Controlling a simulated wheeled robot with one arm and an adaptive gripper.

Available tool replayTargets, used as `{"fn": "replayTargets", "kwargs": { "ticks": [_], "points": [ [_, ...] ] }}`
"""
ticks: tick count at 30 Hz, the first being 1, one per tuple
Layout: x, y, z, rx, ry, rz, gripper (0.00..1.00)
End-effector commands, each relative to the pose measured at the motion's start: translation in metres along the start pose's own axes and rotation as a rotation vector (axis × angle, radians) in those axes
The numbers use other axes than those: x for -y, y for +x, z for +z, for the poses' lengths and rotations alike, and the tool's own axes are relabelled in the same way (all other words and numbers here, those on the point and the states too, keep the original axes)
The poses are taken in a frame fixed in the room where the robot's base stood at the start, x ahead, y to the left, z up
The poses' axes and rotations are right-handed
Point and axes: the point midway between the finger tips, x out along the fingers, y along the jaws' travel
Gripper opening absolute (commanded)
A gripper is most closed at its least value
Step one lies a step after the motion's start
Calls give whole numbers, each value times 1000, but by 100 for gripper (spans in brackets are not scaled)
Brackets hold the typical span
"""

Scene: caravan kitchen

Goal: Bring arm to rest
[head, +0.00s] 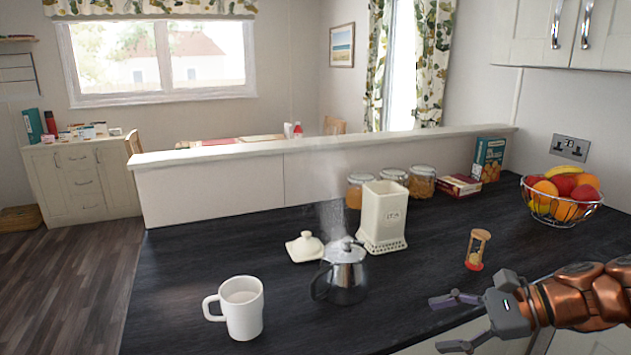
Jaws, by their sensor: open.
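My gripper (462,322) is at the lower right in the head view, at the front edge of the dark countertop (405,285). Its fingers point left and stand apart, with nothing between them. My copper-coloured arm comes in from the right edge. A white mug (242,308) with a pale drink stands at the front left of the counter. A steaming glass and metal pot (345,275) stands right of the mug, left of my gripper and apart from it.
A sand timer (477,250) stands just behind my gripper. A fruit basket (562,197) is at the right. A cream canister (383,215), its likely lid (305,246), several jars (421,182) and boxes (488,158) stand toward the back ledge. Counter between pot and timer is clear.

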Motion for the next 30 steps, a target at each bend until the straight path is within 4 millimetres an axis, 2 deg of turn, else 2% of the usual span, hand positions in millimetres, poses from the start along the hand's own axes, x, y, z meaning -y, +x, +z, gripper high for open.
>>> {"fn": "replayTargets", "kwargs": {
  "ticks": [1, 3, 7, 11, 15, 18, 30],
  "points": [
    [-22, 27, 4, -30, -79, 93, 66],
    [-51, 52, 6, -71, -186, 208, 66],
    [-106, 84, 5, -136, -387, 420, 66],
    [-160, 99, -4, -190, -586, 625, 66],
    [-209, 99, -20, -232, -785, 832, 66],
    [-233, 93, -31, -250, -891, 944, 66],
    [-279, 64, -62, -286, -1143, 1220, 66]
  ]
}}
